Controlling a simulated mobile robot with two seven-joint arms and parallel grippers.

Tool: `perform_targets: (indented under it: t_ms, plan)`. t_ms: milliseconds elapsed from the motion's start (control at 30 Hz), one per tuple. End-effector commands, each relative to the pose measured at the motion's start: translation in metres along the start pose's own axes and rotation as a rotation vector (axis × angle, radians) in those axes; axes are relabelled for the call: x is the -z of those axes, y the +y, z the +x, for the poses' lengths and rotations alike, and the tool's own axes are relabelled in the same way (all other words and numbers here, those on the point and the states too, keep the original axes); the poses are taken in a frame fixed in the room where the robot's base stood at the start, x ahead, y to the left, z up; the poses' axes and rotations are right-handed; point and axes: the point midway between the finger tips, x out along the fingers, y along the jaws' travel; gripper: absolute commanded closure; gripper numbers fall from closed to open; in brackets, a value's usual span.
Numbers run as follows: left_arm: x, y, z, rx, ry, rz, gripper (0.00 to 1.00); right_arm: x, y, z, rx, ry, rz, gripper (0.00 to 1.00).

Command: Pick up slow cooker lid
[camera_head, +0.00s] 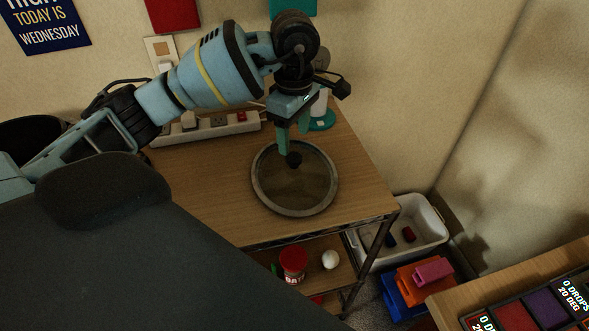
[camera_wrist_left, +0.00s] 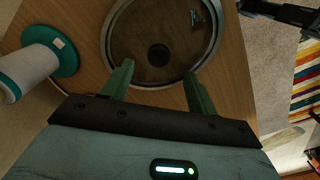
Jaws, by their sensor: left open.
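The slow cooker lid (camera_head: 277,194) is a round glass disc with a grey rim and a dark knob (camera_head: 294,160). It lies flat on the wooden table (camera_head: 215,210). My left gripper (camera_head: 294,145) is above the lid, close to the knob, pointing down. In the left wrist view the lid (camera_wrist_left: 140,78) lies beyond the two green fingers (camera_wrist_left: 158,82), and its knob (camera_wrist_left: 159,55) shows between their lines. The fingers are spread and hold nothing. My right gripper is not in view.
A white and teal cylinder (camera_head: 321,120) stands behind the lid; it also shows in the left wrist view (camera_wrist_left: 30,68). A power strip (camera_head: 205,129) lies at the table's back. Below are a red-lidded jar (camera_head: 293,261), a white bin (camera_head: 432,232) and coloured crates (camera_head: 410,287).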

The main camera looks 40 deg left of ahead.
Motion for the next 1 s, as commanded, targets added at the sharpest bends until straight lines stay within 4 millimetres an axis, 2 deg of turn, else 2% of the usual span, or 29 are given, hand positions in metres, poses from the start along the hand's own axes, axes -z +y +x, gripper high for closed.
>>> perform_targets:
  t_ms: [67,267,600,900,933,1000]
  plan:
    - [0.0,-0.001,0.007,0.001,-0.001,0.001,0.41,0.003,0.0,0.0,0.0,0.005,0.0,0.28]
    - [0.0,-0.001,0.013,0.001,-0.001,0.001,0.41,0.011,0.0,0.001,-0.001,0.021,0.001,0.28]
    - [0.001,-0.001,0.055,0.0,-0.002,0.001,0.41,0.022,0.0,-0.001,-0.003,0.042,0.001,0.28]
    - [0.001,0.0,0.061,-0.001,-0.002,0.001,0.41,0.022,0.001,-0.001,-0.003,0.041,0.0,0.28]
    - [0.001,0.0,0.061,-0.001,-0.002,0.001,0.43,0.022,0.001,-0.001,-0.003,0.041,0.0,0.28]
    - [0.001,0.0,0.061,-0.001,-0.002,0.001,0.52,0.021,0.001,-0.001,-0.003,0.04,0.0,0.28]
